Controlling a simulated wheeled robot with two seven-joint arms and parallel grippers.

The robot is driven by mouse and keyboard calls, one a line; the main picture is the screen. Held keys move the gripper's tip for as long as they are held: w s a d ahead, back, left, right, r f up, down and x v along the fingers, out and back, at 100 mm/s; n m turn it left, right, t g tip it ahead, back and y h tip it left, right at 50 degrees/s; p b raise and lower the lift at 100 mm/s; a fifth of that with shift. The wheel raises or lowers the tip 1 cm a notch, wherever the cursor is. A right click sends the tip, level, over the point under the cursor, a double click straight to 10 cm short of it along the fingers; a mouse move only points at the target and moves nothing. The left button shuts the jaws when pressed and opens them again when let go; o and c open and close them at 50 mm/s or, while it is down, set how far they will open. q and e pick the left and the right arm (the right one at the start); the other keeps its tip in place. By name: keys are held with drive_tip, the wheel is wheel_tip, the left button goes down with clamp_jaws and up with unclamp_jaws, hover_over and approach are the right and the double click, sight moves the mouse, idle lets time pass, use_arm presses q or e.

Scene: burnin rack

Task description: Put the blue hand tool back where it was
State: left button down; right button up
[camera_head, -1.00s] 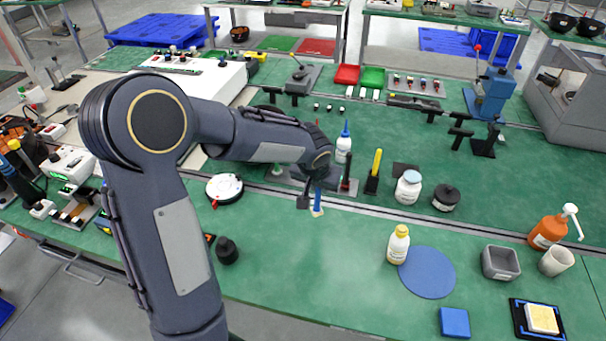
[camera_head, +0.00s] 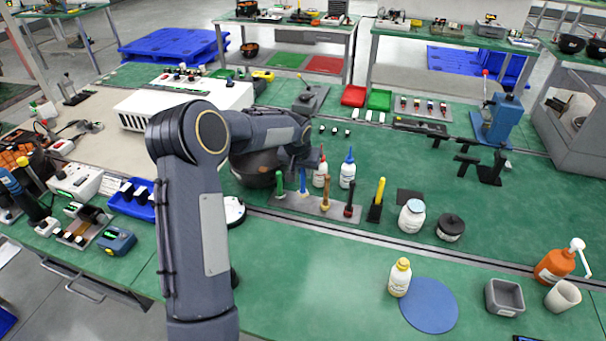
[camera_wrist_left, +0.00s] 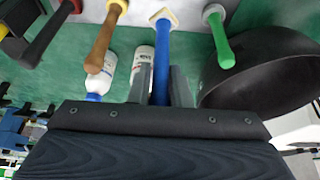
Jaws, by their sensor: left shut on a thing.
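The blue hand tool (camera_head: 303,181) is upright between the green tool (camera_head: 279,184) and the orange-brown tool (camera_head: 325,194), at the grey rack plate (camera_head: 337,213). My left gripper (camera_head: 304,165) is above the plate, shut on the upper part of the blue tool. The left wrist view shows the blue tool (camera_wrist_left: 162,65) between the two fingers (camera_wrist_left: 160,88), its pale square end (camera_wrist_left: 164,18) against or just over the plate. I cannot tell whether that end is seated. My right gripper is not in view.
A black bowl (camera_head: 252,170) is close on the left. Two bottles (camera_head: 347,170) stand just behind.

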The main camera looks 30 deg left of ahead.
sight(303, 178)
use_arm(q)
drive_tip(key=shift+w+a+f, duration=0.2)
drive_tip(key=shift+w+f, duration=0.1)
drive_tip(key=shift+f, duration=0.1)
wheel_tip(303, 178, down, 4)
drive_tip(key=shift+w+a+r+p, duration=0.1)
drive_tip(key=shift+w+r+p, duration=0.05)
drive_tip(key=shift+r+p, duration=0.15)
drive_tip(key=shift+f, duration=0.15)
drive_tip(key=c, duration=1.3)
unclamp_jaws()
drive_tip(key=shift+c, duration=0.2)
